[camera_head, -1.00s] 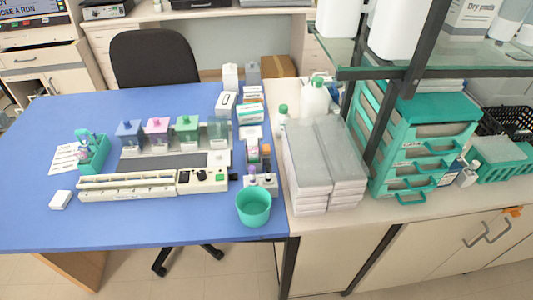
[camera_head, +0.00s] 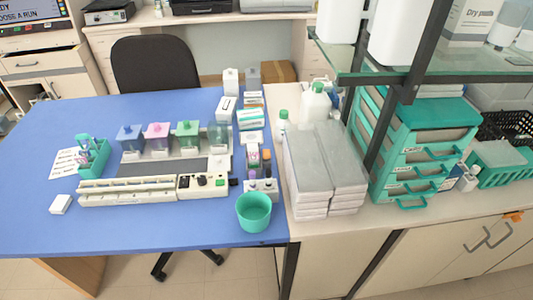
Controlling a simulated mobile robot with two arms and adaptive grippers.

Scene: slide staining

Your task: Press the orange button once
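A cream staining device (camera_head: 128,191) with a long slotted tray lies on the blue table. Its control panel (camera_head: 208,190) is at the right end and carries a black knob and several small buttons. A green button (camera_head: 219,182) shows on the panel. The other buttons are too small for me to be sure which one is orange. Neither of my grippers is in view.
Jars with blue, pink and green lids (camera_head: 157,135) stand behind the device. A teal cup (camera_head: 254,212) is at its right front. Grey-topped boxes (camera_head: 309,165) and a teal drawer unit (camera_head: 423,150) stand right. The front of the blue table (camera_head: 130,228) is clear.

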